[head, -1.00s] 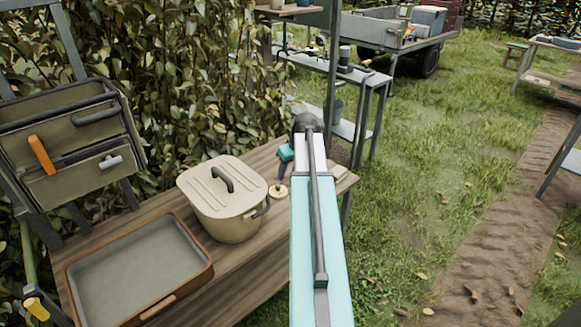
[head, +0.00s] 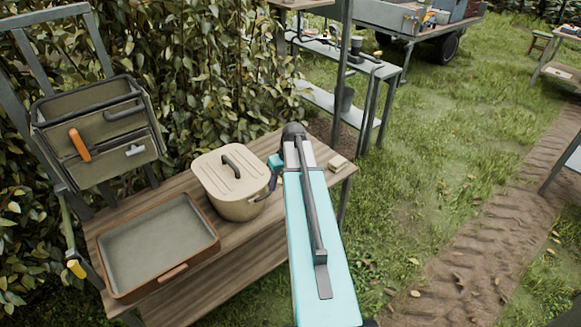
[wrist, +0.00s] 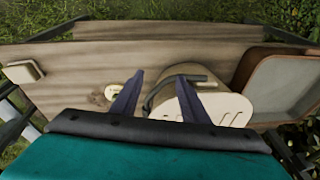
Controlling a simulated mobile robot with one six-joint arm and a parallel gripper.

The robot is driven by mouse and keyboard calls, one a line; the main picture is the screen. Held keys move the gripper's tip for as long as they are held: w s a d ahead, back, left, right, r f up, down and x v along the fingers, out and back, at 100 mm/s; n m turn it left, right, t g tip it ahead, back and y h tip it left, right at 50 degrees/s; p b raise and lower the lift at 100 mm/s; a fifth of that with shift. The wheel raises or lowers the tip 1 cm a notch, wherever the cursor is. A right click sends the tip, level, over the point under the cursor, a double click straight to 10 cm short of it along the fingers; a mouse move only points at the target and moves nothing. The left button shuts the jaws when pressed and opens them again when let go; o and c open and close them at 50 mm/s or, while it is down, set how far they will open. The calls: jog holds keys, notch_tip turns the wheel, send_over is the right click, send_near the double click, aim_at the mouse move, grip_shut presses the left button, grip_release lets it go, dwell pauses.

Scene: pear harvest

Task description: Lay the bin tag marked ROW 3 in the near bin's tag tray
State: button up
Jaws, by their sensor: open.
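I can make out no tag lettered ROW 3 and no bin or tag tray in these views. A small round cream piece (wrist: 113,89) lies on the wooden bench, beside the left finger in the wrist view. It has no readable lettering, and I cannot tell what it is. My gripper (wrist: 160,76) is open above the bench, its two dark fingers apart with nothing between them. In the head view my gripper (head: 273,182) is partly hidden behind my arm, just right of the lidded pot.
The wooden bench (head: 255,262) holds a beige lidded pot (head: 230,172), a shallow brown-rimmed tray (head: 155,245) and a small pale block (head: 338,161) at its right end. A pocketed canvas holder (head: 95,120) stands behind. Grass (head: 440,140) lies open to the right.

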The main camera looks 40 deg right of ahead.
jog(key=s+a+f+n+g+y+p, duration=0.15)
jog(key=s+a+f, duration=0.35)
jog(key=a+f, duration=0.55)
jog(key=s+a+f+m+g, duration=0.1)
jog(key=s+a+f+g, duration=0.25)
jog(key=a+f, duration=0.75)
jog(key=s+a+f+n+g+h+p, duration=0.1)
jog(key=s+a+f, duration=0.1)
jog(key=s+a, duration=0.6)
jog(key=s+a+f+n+g+h, duration=0.1)
jog(key=s+a+f+g, duration=0.1)
jog(key=s+a, duration=0.6)
jog(key=s+f, duration=0.1)
jog(key=s, duration=0.4)
jog(key=shift+s+a+f+p, duration=0.2)
jog(key=shift+a+f+p, duration=0.05)
jog(key=shift+p, duration=0.15)
jog(key=shift+c, duration=1.2)
